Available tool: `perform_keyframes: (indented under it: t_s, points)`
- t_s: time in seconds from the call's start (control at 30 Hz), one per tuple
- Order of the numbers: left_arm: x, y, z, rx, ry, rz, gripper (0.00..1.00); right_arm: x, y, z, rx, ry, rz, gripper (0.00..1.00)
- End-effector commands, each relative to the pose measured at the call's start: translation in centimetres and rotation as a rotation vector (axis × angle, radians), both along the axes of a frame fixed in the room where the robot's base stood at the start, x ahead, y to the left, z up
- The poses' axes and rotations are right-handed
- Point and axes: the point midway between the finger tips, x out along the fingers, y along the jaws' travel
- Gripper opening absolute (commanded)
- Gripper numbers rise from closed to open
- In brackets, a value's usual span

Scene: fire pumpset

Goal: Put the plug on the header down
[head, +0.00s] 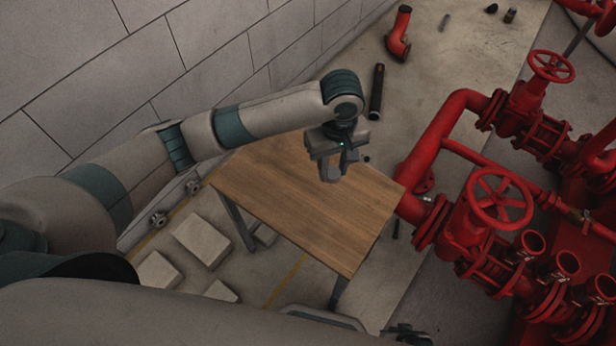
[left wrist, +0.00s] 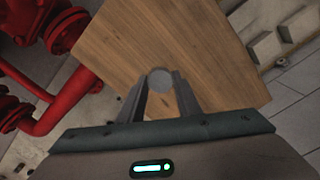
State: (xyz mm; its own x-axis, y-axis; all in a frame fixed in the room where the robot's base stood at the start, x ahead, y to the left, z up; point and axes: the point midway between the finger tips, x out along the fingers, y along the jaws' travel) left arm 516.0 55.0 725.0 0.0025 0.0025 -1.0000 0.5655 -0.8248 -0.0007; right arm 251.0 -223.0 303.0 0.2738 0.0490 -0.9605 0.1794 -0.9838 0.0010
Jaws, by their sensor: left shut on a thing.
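My left gripper (head: 332,166) is shut on a small grey plug above the wooden table. In the left wrist view the plug (left wrist: 159,79) shows as a round grey disc between the fingertips of the left gripper (left wrist: 160,92). In the head view the fingers partly hide it, and whether it touches the tabletop is not clear. The red header (head: 545,290), with several upright open-mouthed outlets, stands at the lower right, apart from the gripper. My right gripper does not show clearly in either view.
The wooden table (head: 300,215) has a bare top. Red pipes and a handwheel valve (head: 500,198) stand close to its right. A loose red elbow (head: 399,32) and a dark cylinder (head: 377,91) lie on the floor beyond. Pale blocks (head: 201,241) lie left of the table, near the wall.

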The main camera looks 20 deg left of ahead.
Motion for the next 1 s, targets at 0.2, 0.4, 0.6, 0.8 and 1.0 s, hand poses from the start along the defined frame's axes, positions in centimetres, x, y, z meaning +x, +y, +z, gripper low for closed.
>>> perform_keyframes:
  t_s: [0.2, 0.4, 0.6, 0.8, 1.0]
  points:
    - [0.4, 4.3, -2.5, 0.004, 0.001, 0.003, 0.04, 0.1, 0.0, 0.0, -0.001, -0.001, 0.0, 0.0]
    - [0.7, 6.3, -3.8, 0.002, 0.001, 0.001, 0.04, 0.1, 0.0, 0.0, -0.001, 0.0, 0.0, 0.0]
    - [0.7, 6.6, -4.0, -0.001, 0.001, -0.001, 0.04, 0.0, 0.0, 0.0, -0.001, 0.001, 0.0, 0.0]
    - [0.7, 6.6, -4.1, 0.001, 0.001, -0.001, 0.04, 0.0, 0.1, 0.0, 0.0, 0.001, -0.001, 0.0]
    - [0.6, 6.7, -5.7, 0.001, 0.002, -0.001, 0.04, -0.1, 0.1, -0.1, 0.0, 0.005, -0.001, 0.0]
